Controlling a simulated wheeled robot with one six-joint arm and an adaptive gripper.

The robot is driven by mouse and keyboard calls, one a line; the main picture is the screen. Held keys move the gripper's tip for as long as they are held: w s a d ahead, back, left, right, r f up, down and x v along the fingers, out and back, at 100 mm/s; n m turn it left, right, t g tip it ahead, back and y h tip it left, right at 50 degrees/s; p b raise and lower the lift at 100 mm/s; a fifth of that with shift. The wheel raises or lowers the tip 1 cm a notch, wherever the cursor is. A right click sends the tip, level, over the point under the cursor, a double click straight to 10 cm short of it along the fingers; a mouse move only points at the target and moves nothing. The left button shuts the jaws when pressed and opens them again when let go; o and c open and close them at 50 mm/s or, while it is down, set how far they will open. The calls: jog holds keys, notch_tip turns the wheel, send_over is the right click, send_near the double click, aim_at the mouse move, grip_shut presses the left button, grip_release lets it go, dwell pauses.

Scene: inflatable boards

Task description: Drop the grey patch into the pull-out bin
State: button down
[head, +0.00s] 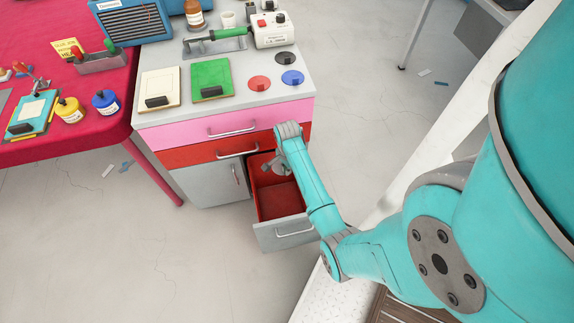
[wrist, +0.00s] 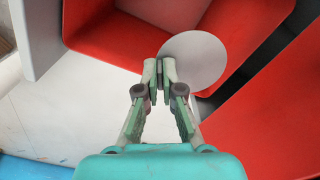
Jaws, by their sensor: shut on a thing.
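My gripper (wrist: 160,72) is shut on the edge of a round grey patch (wrist: 197,62), which sticks out flat to the right of the fingertips in the wrist view. In the head view my gripper (head: 277,168) hangs over the pull-out bin (head: 282,203). The bin is pulled out from the lower right of the cabinet and has a red inside and a grey front. Its red inside also shows behind the patch in the wrist view (wrist: 105,32). In the head view the patch is hard to tell from the gripper.
The cabinet top (head: 165,115) bears a cream board, a green board (head: 210,80), and red, blue and black round patches (head: 293,77). A pink drawer and a red drawer are shut above the bin. A red table (head: 90,130) stands at left. The floor in front is clear.

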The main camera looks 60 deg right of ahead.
jog(key=shift+f, duration=1.3)
jog(key=c, duration=1.2)
grip_release()
jog(key=shift+c, duration=0.2)
jog(key=shift+r, duration=0.1)
notch_tip(320, 180, up, 12)
jog(key=shift+f, duration=0.1)
